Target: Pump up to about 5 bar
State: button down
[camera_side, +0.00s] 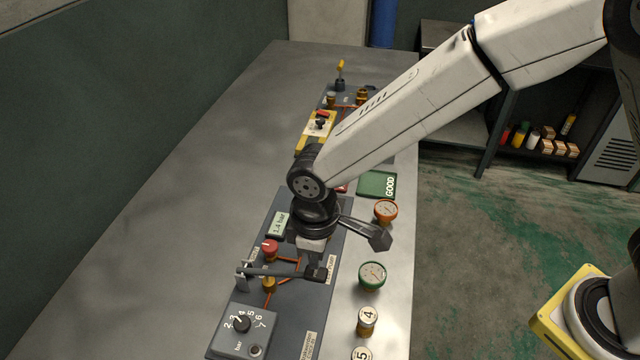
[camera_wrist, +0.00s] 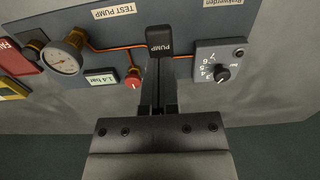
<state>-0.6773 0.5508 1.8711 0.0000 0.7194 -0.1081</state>
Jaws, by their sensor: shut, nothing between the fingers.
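The test pump's black lever (camera_side: 285,272) spans the grey panel in the side view. Its end pad, marked PUMP (camera_wrist: 159,41), shows in the wrist view. My gripper (camera_wrist: 159,80) is shut and empty, with its fingers close to the pad; I cannot tell whether they touch. A round gauge (camera_wrist: 62,56) stands on the panel.
A red knob (camera_side: 270,247) and a grey dial box (camera_side: 241,325) marked in bar flank the lever. Loose gauges, one orange (camera_side: 386,211) and one green (camera_side: 372,275), and numbered brass pieces (camera_side: 367,319) stand along the right edge. The left of the table is clear.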

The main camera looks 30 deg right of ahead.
aim_at(315, 272)
jog(key=shift+f, duration=0.1)
dwell(0.6)
jog(key=shift+f, duration=2.85)
jog(key=shift+r, duration=2.95)
jog(key=shift+f, duration=0.1)
jog(key=shift+f, duration=1.35)
jog(key=shift+r, duration=1.5)
